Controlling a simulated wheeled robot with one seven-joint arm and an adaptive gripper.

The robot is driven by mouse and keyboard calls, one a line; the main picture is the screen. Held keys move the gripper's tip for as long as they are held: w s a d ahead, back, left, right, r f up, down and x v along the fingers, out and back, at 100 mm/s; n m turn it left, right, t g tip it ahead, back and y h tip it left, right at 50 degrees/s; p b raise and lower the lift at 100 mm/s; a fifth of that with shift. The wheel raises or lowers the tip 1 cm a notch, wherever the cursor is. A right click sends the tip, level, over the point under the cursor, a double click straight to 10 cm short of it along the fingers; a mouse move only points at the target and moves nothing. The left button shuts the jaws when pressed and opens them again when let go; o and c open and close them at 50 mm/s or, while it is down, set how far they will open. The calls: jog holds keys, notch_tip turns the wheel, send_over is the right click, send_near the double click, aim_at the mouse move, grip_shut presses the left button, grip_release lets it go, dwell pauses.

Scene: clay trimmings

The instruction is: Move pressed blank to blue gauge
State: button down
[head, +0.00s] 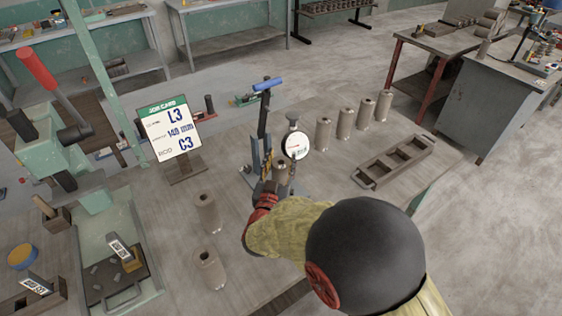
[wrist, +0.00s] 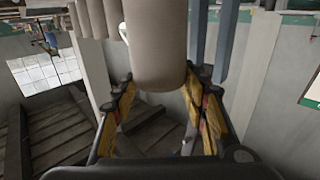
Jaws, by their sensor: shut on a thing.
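My gripper (head: 272,178) is shut on a grey-brown clay cylinder, the blank (head: 281,171). In the wrist view the blank (wrist: 158,45) stands upright between the yellow-padded fingers of my gripper (wrist: 160,88). The blue gauge (head: 264,86), a stand with a blue handle and a round white dial (head: 296,146), is right at the blank. Blue-grey uprights (wrist: 215,45) show close on the blank's right in the wrist view. My arm hides part of the gauge's base, and I cannot tell whether the blank rests on it.
A job card (head: 172,130) reads L3, 140 mm, C3. Two hollow cylinders (head: 207,213) stand left of my arm. An empty compartment tray (head: 371,184) lies right. A red-handled press (head: 40,75) stands left.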

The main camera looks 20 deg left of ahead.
jog(key=c, duration=1)
grip_release()
jog(key=shift+f, duration=0.1)
jog(key=shift+r, duration=0.2)
jog(key=s+d+p, duration=0.1)
jog(key=s+p, duration=0.2)
jog(key=s, duration=0.9)
